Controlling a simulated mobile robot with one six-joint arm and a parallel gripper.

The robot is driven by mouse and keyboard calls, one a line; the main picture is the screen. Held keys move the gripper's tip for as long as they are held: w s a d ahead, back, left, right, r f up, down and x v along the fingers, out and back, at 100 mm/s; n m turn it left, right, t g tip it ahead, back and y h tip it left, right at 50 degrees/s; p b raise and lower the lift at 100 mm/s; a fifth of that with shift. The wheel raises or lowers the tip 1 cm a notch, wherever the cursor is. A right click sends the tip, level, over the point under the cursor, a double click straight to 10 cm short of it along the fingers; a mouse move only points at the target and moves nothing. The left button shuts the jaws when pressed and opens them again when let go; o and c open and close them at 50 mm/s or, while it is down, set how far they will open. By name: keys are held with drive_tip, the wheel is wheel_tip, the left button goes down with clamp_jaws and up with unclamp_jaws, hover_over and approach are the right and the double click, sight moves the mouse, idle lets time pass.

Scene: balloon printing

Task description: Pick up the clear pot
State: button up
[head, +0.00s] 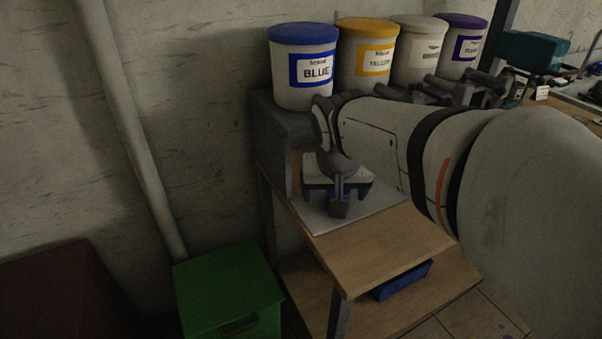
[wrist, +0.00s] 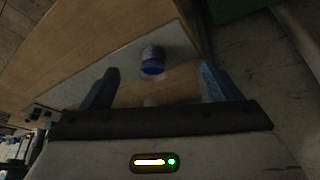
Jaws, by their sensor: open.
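A small pot (wrist: 152,55) shows in the wrist view, greyish and see-through at one end and dark blue at the other. It is on the pale grey mat (wrist: 110,62) on the wooden table. My gripper (wrist: 160,67) is open, with one blue finger on each side of the pot's line and a gap on both sides. The pot appears just beyond or level with the fingertips; I cannot tell which. In the head view my gripper (head: 336,195) points down over the mat (head: 375,205), and the pot cannot be made out there.
Paint tubs stand on a raised shelf behind: blue (head: 304,75), yellow (head: 365,60), a whitish one (head: 418,50) and purple (head: 462,48). A green bin (head: 225,290) stands left of the table (head: 370,255). A blue tray (head: 403,280) lies on the lower shelf.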

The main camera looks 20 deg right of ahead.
drive_tip(key=shift+o, duration=0.4)
drive_tip(key=w+d+f+m+t+h+b, duration=0.1)
drive_tip(key=w+d+f+m+b, duration=0.2)
drive_tip(key=w+d+f+b, duration=0.3)
drive_tip(key=w+f+b, duration=0.5)
drive_tip(key=w+b, duration=0.1)
drive_tip(key=shift+f+m+h, duration=0.4)
drive_tip(key=x, duration=0.3)
drive_tip(key=b+x, duration=0.1)
drive_tip(key=x, duration=0.3)
drive_tip(key=shift+w+a, duration=0.15)
drive_tip(key=shift+w, duration=0.3)
drive_tip(key=shift+r, duration=0.1)
drive_tip(key=c, duration=1.3)
